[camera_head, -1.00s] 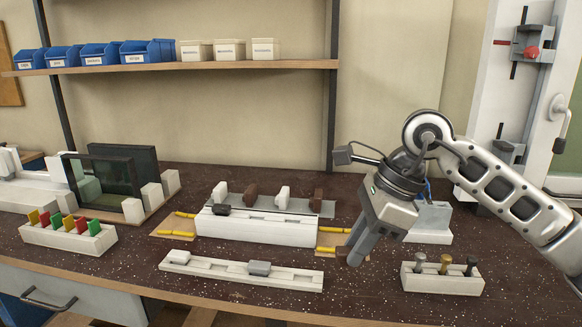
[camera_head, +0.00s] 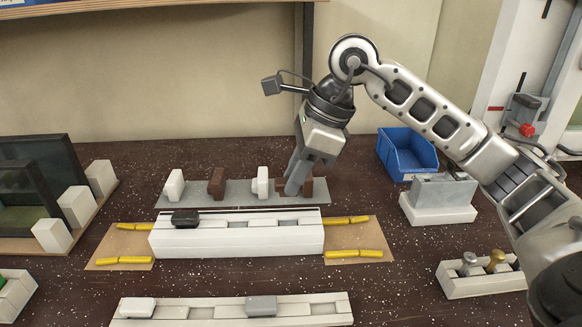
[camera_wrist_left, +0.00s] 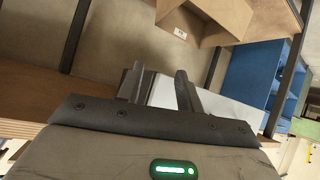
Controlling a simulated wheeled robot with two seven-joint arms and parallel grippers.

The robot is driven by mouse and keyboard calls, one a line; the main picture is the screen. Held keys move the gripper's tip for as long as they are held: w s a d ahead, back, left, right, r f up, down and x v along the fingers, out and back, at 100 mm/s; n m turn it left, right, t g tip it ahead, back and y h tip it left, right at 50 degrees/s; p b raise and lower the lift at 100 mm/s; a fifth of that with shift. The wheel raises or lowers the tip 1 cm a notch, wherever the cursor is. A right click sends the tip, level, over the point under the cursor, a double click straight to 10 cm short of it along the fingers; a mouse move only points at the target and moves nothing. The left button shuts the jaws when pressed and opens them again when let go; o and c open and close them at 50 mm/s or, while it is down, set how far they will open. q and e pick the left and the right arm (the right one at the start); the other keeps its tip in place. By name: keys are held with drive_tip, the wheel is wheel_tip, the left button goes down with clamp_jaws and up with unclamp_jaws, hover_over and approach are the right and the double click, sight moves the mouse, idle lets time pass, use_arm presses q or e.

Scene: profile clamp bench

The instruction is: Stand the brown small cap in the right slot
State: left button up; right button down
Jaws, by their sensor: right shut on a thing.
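My right gripper (camera_head: 295,187) points down at the right end of the grey strip (camera_head: 237,188). It is shut on a brown cap (camera_head: 308,187), partly hidden behind the fingers; whether the cap still touches the strip I cannot tell. Another brown cap (camera_head: 216,183) and two white caps (camera_head: 174,184) (camera_head: 262,181) stand on the strip. In front is a long white block (camera_head: 235,241) with recesses along its top; a black piece (camera_head: 185,218) sits at its left. The recess at its right end (camera_head: 308,221) looks empty. My left gripper (camera_wrist_left: 158,86) shows open in the left wrist view.
Yellow pieces lie on brown pads (camera_head: 355,242) beside the block. A slotted white rail (camera_head: 320,309) lies in front. A blue bin (camera_head: 398,158), a grey-topped white block (camera_head: 440,203) and a peg holder (camera_head: 480,279) stand right. Dark framed panels (camera_head: 42,180) stand left.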

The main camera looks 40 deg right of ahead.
wheel_tip(320, 180, down, 4)
drive_tip(key=b, duration=0.2)
drive_tip(key=shift+r+b, duration=0.1)
drive_tip(key=shift+b, duration=0.25)
drive_tip(key=shift+w+f+b, duration=0.1)
drive_tip(key=shift+f+b, duration=0.45)
drive_tip(key=shift+f, duration=0.25)
use_arm(q)
drive_tip(key=shift+w+d+f+t+h, duration=0.2)
drive_tip(key=shift+w+f+t+h, duration=0.1)
drive_tip(key=shift+f+t, duration=0.15)
drive_tip(key=shift+f, duration=0.25)
drive_tip(key=shift+f+b, duration=0.15)
drive_tip(key=shift+b, duration=0.2)
use_arm(e)
drive_tip(key=shift+f, duration=0.15)
drive_tip(key=shift+f+b, duration=0.45)
drive_tip(key=shift+f, duration=0.1)
use_arm(q)
drive_tip(key=shift+f, duration=0.35)
use_arm(e)
drive_tip(key=shift+r, duration=0.1)
drive_tip(key=c, duration=1.2)
unclamp_jaws()
